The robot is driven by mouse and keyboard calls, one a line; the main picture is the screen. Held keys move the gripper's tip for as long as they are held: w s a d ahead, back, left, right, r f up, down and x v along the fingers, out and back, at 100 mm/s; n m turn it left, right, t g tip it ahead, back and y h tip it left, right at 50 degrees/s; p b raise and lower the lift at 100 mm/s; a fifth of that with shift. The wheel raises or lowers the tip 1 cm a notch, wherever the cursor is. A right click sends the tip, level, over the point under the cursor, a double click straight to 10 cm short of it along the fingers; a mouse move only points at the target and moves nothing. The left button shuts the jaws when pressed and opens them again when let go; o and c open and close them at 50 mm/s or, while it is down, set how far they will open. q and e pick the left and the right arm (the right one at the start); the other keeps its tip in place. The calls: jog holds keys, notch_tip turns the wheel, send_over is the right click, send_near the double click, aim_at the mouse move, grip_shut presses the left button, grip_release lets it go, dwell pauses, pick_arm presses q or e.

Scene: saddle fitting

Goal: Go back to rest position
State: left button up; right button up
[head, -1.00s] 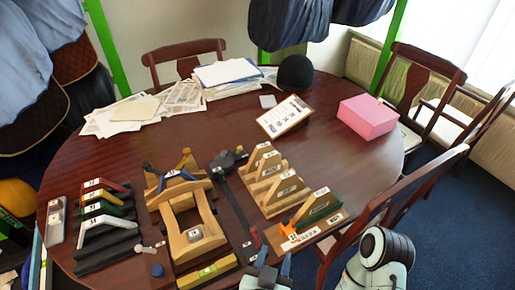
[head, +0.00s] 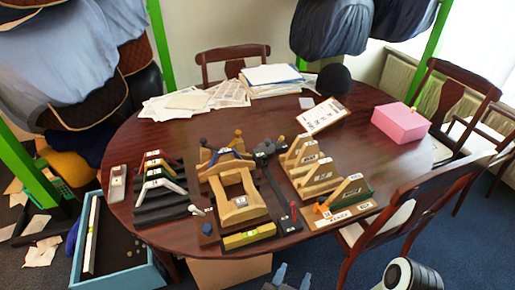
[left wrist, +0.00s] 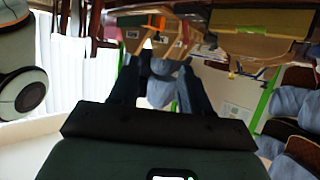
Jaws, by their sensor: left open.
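My left gripper (head: 292,280) shows at the bottom edge of the head view, below the table's front edge. Its two dark fingers stand apart with nothing between them; they also show in the left wrist view (left wrist: 157,88). The wooden saddle stand (head: 236,211) and its coloured pieces stay on the table, clear of the gripper. The black rack with coloured gullet pieces (head: 160,187) is left of it, and the row of wooden profile templates (head: 312,172) is to its right. My right gripper is not in view.
The round dark table (head: 362,132) holds papers (head: 205,97), a clipboard (head: 323,116), a black helmet (head: 333,79) and a pink box (head: 401,122). A chair (head: 398,215) stands close at the right. A blue crate (head: 126,274) is on the floor at the left.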

pick_arm(q)
jog(key=w+a+f+n+g+y+p, duration=0.1)
jog(key=a+f+n+g+y+p, duration=0.15)
jog(key=a+f, duration=0.6)
jog(key=a+f+n+g+y+p, duration=0.1)
jog(key=a+f+g+p, duration=0.35)
jog(key=f, duration=0.65)
jog(key=s+a+f+n+g+p, duration=0.2)
jog(key=s+a+f+g, duration=0.1)
jog(key=s, duration=0.4)
jog(key=s+a+f+n+g+h+p, duration=0.1)
jog(key=s+a+f+n+g+p, duration=0.1)
jog(key=s+f, duration=0.4)
jog(key=shift+s+a+f+n+g+p, duration=0.15)
jog(key=shift+s+a+n+g+p, duration=0.2)
jog(key=shift+s+a+n+g, duration=0.6)
